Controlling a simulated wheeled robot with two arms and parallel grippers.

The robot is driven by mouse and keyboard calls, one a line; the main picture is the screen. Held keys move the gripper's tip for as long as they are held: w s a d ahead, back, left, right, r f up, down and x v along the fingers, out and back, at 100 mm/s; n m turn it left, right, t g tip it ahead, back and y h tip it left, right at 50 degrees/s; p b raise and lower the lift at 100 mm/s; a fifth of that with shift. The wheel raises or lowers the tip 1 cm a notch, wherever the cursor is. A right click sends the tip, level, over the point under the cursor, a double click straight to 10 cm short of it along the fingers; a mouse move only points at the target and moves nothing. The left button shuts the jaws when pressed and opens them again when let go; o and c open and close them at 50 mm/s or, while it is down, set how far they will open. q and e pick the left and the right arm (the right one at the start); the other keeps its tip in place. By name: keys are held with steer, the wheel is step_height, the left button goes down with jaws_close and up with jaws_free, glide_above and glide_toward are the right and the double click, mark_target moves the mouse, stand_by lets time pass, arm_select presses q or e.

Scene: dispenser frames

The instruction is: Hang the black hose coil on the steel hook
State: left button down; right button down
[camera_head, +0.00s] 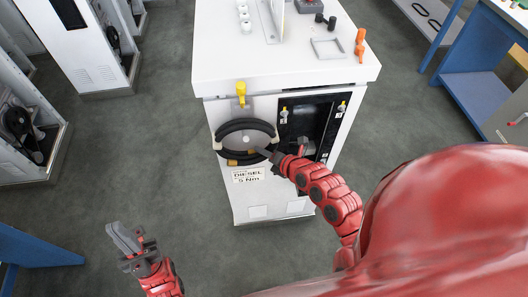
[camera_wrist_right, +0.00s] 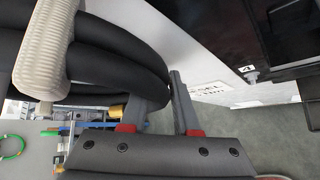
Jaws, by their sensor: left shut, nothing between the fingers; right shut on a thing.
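The black hose coil (camera_head: 240,126) is upright against the front of the white dispenser cabinet, around a grey disc. My right gripper (camera_head: 268,154) is at the coil's lower right side. In the right wrist view, the thick black hose (camera_wrist_right: 122,45) with a pale ribbed wrap (camera_wrist_right: 45,50) runs in between the fingers (camera_wrist_right: 165,95), which are shut on it. A brass-coloured fitting shows beside the left finger. I cannot make out the steel hook; the coil may cover it. My left gripper (camera_head: 124,238) is shut and empty, low over the floor at left.
The white dispenser cabinet (camera_head: 285,65) has a yellow part (camera_head: 241,92) above the coil, a black recessed panel (camera_head: 318,115) at right and a "DIESEL" label (camera_head: 249,175) below. Other cabinets stand at left, blue tables at right and lower left. The grey floor between is clear.

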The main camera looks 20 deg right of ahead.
steer(key=c, duration=0.6)
jaws_free()
steer(key=shift+s+d, duration=0.1)
steer(key=shift+s+d+r, duration=0.1)
steer(key=shift+s+r, duration=0.15)
steer(key=shift+p+v, duration=1.55)
steer(key=shift+v, duration=6.7)
